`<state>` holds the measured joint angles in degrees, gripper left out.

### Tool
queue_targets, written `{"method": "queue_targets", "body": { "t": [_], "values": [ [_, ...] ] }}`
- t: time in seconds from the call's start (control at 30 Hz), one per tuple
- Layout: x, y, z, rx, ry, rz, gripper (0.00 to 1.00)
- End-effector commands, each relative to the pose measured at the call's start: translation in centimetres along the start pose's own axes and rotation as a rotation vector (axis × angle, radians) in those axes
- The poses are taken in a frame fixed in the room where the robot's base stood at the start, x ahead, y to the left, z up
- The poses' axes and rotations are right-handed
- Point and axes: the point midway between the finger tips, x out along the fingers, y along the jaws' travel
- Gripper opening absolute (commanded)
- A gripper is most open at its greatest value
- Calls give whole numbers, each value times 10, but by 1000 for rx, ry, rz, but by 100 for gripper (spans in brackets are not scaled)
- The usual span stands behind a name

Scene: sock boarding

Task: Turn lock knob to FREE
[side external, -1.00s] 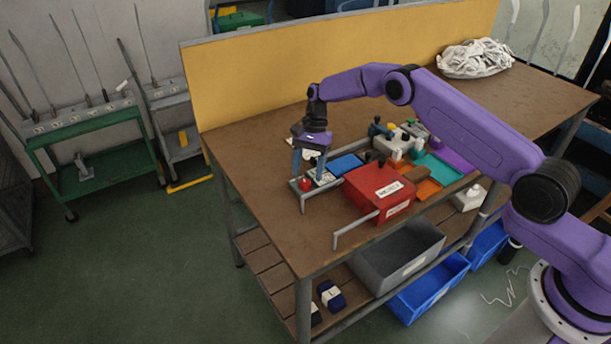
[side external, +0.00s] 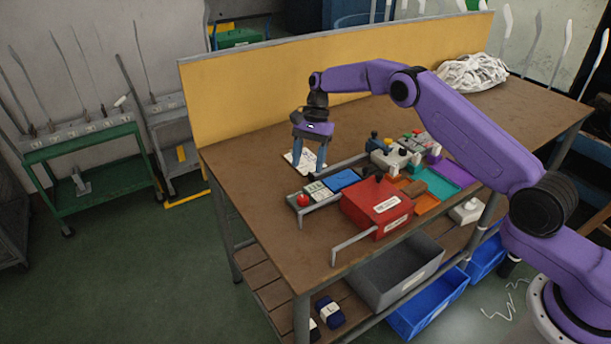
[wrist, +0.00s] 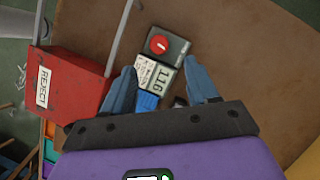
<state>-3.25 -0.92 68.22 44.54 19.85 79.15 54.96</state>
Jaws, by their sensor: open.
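The red round knob (side external: 303,200) sits at the left end of a grey panel (side external: 326,199) near the table's front edge. In the wrist view the knob (wrist: 158,45) has a white mark across its face; no FREE label is readable. A display showing digits (wrist: 163,77) and a white printed label (wrist: 147,76) lie beside it. My gripper (side external: 309,171) is open and empty, above and behind the panel, apart from the knob. In the wrist view my gripper's fingers (wrist: 160,72) stand either side of the display, with the knob beyond their tips.
A red box labelled REJECT (side external: 378,207) stands right of the panel, with a grey rail (side external: 355,240) before it. A white sheet (side external: 305,161) lies behind my gripper. Coloured trays (side external: 430,176) and a small device (side external: 390,155) are further right. The table's left part is clear.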

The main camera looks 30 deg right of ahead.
Motion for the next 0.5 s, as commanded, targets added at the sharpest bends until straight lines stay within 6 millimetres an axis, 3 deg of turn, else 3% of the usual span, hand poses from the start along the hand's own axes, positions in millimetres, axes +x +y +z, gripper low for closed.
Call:
{"method": "queue_targets", "body": {
  "t": [0.1, 0.3, 0.5],
  "values": [
    [-31, 8, 1, 117, 4, -54, 59],
    [-68, 22, 5, 300, 1, -125, 59],
    [-75, 28, 7, 364, -2, -147, 59]
  ]
}}
